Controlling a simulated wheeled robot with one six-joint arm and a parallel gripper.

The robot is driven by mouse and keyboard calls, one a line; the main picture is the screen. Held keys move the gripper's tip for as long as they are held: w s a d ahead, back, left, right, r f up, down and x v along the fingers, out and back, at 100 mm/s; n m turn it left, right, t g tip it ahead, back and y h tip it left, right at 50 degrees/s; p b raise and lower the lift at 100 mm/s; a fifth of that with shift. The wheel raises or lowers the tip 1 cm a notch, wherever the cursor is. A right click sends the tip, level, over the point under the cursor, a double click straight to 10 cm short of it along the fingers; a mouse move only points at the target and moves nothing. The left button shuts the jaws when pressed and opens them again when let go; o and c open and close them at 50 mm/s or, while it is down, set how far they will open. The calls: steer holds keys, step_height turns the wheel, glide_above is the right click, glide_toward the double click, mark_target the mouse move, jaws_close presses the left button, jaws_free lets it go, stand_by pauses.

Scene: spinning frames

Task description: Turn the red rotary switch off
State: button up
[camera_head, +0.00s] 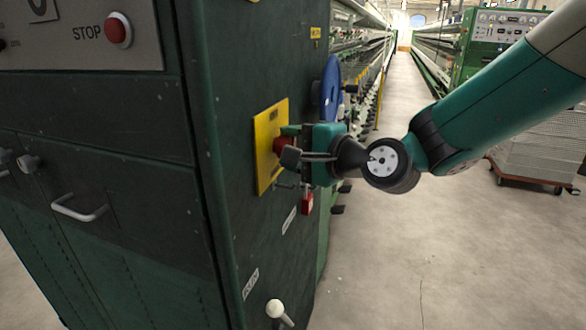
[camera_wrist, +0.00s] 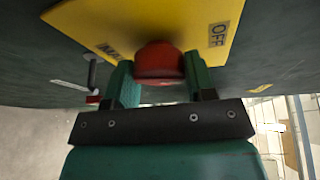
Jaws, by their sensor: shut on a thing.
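The red rotary switch (camera_head: 281,144) sits on a yellow plate (camera_head: 266,170) on the side of the dark green cabinet. In the wrist view the red switch (camera_wrist: 158,62) is between the two green fingers of my gripper (camera_wrist: 159,82). The gripper is shut on it, one finger on each side. The yellow plate (camera_wrist: 150,22) carries an OFF label (camera_wrist: 217,35) right of the switch and another label, partly hidden, to its left. In the head view my gripper (camera_head: 290,145) reaches the switch from the right and partly covers it. The switch's exact pointing direction is hard to tell.
A red padlock (camera_head: 307,203) hangs below the plate. A blue disc (camera_head: 330,88) stands behind my gripper. A white-knobbed lever (camera_head: 275,309) sticks out low on the cabinet. A red STOP button (camera_head: 118,30) is on the front.

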steer(key=n+t+b, duration=0.1)
steer(key=n+b, duration=0.2)
steer(key=b, duration=0.2)
steer(key=shift+f+y, duration=0.2)
steer(key=shift+y, duration=0.2)
steer(key=shift+r, duration=0.1)
steer(key=o, duration=0.9)
steer(key=shift+d+b, duration=0.1)
steer(key=shift+b, duration=0.2)
steer(key=b+v, duration=0.5)
steer(key=v, duration=1.2)
steer(key=shift+s, duration=0.25)
